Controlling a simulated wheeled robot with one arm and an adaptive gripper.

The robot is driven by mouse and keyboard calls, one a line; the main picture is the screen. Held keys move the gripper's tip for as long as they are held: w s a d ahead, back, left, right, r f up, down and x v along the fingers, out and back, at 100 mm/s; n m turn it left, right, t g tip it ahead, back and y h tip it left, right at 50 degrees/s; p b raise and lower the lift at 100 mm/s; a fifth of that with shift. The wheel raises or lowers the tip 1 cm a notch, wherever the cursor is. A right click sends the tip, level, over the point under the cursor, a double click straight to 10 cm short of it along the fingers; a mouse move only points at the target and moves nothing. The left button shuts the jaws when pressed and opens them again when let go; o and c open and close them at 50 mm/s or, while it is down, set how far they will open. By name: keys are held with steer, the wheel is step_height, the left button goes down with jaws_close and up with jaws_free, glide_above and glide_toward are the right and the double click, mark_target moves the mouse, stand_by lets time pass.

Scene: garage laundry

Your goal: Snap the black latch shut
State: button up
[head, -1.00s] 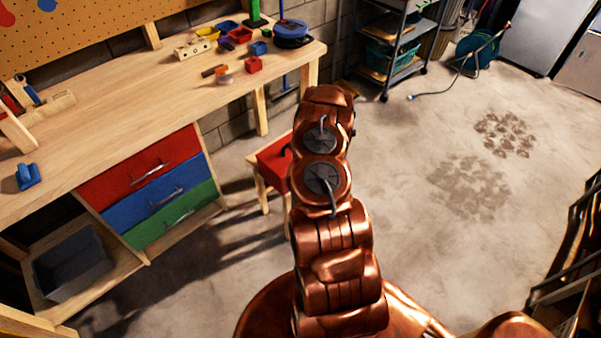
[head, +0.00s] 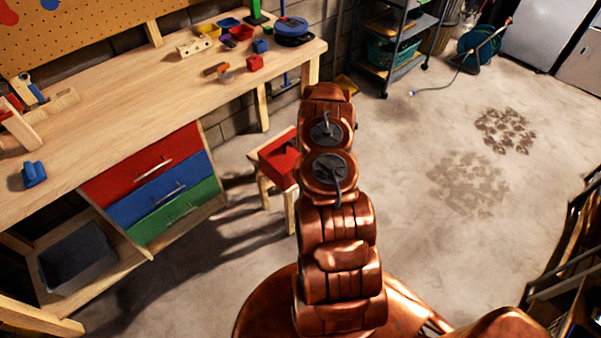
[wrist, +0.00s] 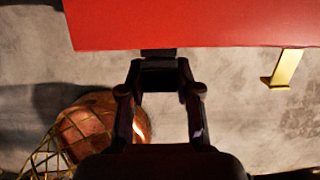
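A red box (head: 279,158) rests on a small wooden stool (head: 291,205) beside the workbench, partly hidden by my arm. In the wrist view the red box (wrist: 200,25) fills the top, its lower edge slightly tilted. A small black piece (wrist: 158,53), perhaps the black latch, shows at that edge, just beyond my fingertips. A brass-coloured bracket (wrist: 285,68) sticks out below the edge at the right. My gripper (wrist: 160,76) looks shut, its dark fingertips together close to the black piece; whether they touch it I cannot tell. In the head view my arm hides the gripper.
The workbench (head: 130,105) with coloured drawers (head: 160,187) stands left of the stool. A grey shelf cart (head: 390,65) stands behind. The concrete floor to the right (head: 430,240) is open, with damp patches. A dark rack (head: 570,260) stands at the right edge.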

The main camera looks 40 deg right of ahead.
steer(key=o, duration=0.4)
steer(key=shift+r, duration=0.15)
steer(key=v, duration=1.1)
steer(key=shift+s+r, duration=0.2)
steer(key=shift+r, duration=0.1)
stand_by(0.5)
